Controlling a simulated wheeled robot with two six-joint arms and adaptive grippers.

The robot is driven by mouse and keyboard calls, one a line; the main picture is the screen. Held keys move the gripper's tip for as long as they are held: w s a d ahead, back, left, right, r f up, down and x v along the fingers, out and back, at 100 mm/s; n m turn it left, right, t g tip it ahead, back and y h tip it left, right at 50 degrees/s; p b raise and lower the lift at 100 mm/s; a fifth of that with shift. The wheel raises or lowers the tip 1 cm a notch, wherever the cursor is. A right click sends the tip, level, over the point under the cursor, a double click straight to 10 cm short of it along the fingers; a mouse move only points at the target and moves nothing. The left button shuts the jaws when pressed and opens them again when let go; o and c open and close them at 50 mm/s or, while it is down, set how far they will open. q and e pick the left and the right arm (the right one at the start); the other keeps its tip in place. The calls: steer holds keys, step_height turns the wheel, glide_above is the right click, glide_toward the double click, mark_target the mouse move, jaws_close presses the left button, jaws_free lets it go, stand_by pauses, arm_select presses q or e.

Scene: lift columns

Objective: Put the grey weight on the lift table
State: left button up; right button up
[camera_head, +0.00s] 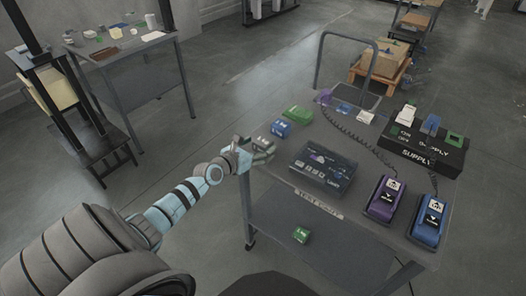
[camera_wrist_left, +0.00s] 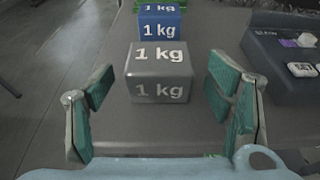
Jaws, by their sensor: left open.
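The grey weight (camera_wrist_left: 160,73), a cube marked 1 kg, stands on the cart's top (camera_wrist_left: 200,125) in the left wrist view. My left gripper (camera_wrist_left: 164,97) is open, with its green-padded fingers on either side of the weight's near part and a gap on both sides. In the head view my left gripper (camera_head: 258,149) is at the cart's left edge and largely hides the grey weight. I cannot tell for certain which thing is the lift table. My right gripper is out of view.
A blue weight (camera_head: 281,127) and a green weight (camera_head: 299,115) stand behind the grey one. A dark box (camera_head: 323,168) with buttons lies to the right. A black supply box (camera_head: 425,150), purple device (camera_head: 385,198) and blue device (camera_head: 428,219) stand farther right. Another green cube (camera_head: 301,235) is on the lower shelf.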

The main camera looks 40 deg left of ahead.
arm_select(q)
steer(key=shift+w+f, duration=0.4)
steer(key=shift+w, duration=0.2)
steer(key=shift+w+r, duration=0.1)
steer(key=shift+w, duration=0.05)
steer(key=shift+r, duration=0.1)
jaws_close()
steer(key=shift+r, duration=0.1)
